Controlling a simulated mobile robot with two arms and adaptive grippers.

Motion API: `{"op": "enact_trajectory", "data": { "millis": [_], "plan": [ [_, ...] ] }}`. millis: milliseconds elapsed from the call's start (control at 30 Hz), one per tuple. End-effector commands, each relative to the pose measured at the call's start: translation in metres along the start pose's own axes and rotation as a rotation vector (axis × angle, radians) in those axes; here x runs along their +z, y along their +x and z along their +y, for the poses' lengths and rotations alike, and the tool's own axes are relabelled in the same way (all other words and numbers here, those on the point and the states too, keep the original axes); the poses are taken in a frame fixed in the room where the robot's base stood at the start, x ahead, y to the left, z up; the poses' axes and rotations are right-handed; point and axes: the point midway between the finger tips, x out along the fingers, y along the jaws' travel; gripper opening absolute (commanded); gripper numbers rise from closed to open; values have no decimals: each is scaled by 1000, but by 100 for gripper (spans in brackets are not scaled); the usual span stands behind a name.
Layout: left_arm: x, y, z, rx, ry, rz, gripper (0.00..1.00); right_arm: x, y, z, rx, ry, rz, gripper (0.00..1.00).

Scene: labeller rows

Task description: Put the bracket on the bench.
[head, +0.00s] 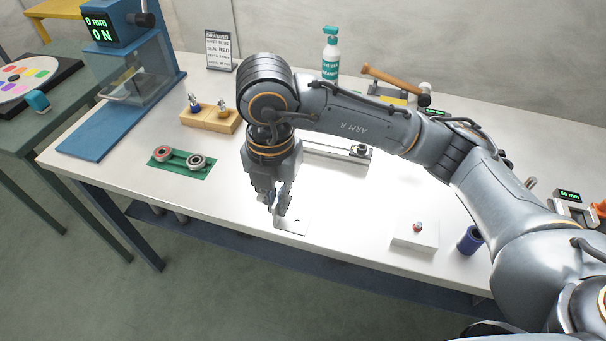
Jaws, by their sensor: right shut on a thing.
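My right gripper (279,207) points down over the front middle of the white bench (225,190). It is shut on the bracket (291,226), a pale metal plate whose lower part shows just below the fingertips near the bench's front edge. The fingers hide the upper part of the bracket. I cannot tell whether the bracket touches the bench top or hangs just above it. My left gripper is not in view.
A green mat (182,170) with two round parts lies left of the gripper. A wooden block (209,119), a blue press (120,75), a spray bottle (331,55), a white block (415,235) and a blue cup (470,240) stand around. Bench top between mat and gripper is clear.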

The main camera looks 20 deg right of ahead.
Motion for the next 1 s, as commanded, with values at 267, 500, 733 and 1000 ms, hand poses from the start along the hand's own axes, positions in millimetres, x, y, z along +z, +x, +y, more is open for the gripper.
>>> {"op": "enact_trajectory", "data": {
  "millis": [267, 500, 733, 1000],
  "plan": [
    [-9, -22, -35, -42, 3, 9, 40, 62, 24, 4, -7, 6, 3, 0],
    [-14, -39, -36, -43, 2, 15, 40, 107, 64, 9, -7, 4, 4, 0],
    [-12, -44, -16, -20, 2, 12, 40, 127, 89, 12, -2, -1, 1, 0],
    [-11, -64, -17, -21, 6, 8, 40, 133, 118, 12, -4, 0, 3, 0]
  ]
}}
